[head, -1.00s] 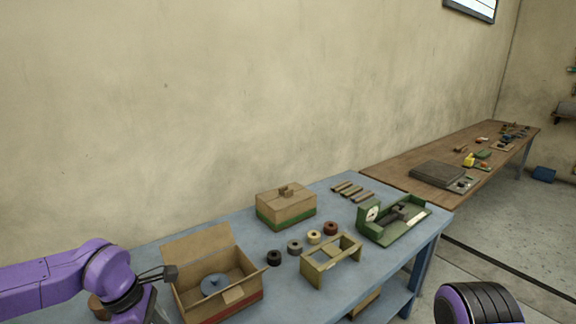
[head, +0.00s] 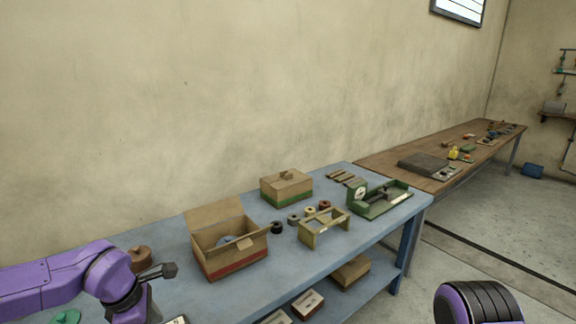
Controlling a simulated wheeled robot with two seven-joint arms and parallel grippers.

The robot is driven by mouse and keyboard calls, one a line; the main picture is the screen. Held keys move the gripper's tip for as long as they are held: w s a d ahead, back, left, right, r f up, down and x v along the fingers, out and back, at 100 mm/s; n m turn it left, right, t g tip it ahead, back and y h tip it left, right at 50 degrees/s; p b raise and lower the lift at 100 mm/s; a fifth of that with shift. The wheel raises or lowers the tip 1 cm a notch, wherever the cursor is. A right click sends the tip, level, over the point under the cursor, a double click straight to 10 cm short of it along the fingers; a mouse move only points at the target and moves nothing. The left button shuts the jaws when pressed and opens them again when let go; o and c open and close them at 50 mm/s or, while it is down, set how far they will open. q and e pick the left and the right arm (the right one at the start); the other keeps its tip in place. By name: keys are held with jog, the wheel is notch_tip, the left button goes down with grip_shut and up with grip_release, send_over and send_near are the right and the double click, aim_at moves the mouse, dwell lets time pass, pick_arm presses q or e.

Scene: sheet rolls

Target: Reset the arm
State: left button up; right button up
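My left arm comes in from the lower left over the left end of the blue table (head: 345,241). Its dark gripper or wrist part (head: 165,270) shows left of the open cardboard box, apart from it; its fingers are too small and turned to tell open from shut. My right arm shows only as a purple and black link at the bottom right; the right gripper is out of view. The open cardboard box (head: 236,265) holds a grey-blue round thing (head: 232,241).
A brown round piece (head: 140,257) lies behind my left arm. Boxes (head: 350,274) sit on the lower shelf. A wooden table (head: 400,155) stands beyond.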

pick_arm(q)
jog(key=s+a+f+m+t+y+b, duration=0.1)
jog(key=s+a+f+m+t+y, duration=0.2)
jog(key=f, duration=0.6)
jog(key=s+a+f+m+t+y+b, duration=0.15)
jog(key=f+y, duration=0.25)
jog(key=f, duration=0.5)
jog(key=s+d+f+m+g+b, duration=0.1)
jog(key=s+f+m, duration=0.4)
jog(key=s+f, duration=0.2)
jog(key=s+d+f+m+g+h+b, duration=0.1)
jog(key=s+f+m, duration=0.5)
jog(key=s, duration=0.6)
jog(key=shift+s+f+g+h+b, duration=0.15)
jog(key=shift+f+g+h+b, duration=0.2)
jog(key=shift+f+b, duration=0.45)
